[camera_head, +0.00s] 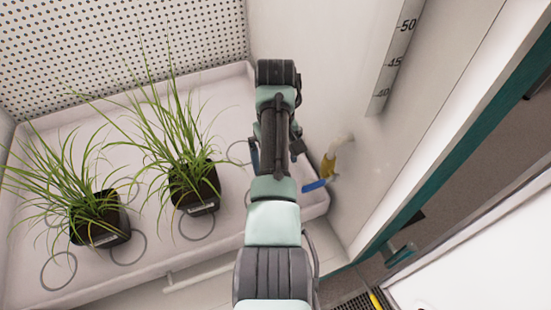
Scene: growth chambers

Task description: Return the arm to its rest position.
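My arm (272,222) reaches up the middle of the head view, over the right part of a white tray and towards the chamber's back corner. No wrist view is given.
Two grassy plants in black pots, a left one (100,219) and a middle one (195,190), stand in the white tray (150,272) left of my arm. A ruler (395,55) marks the right wall. The teal-edged door frame (450,155) is further right.

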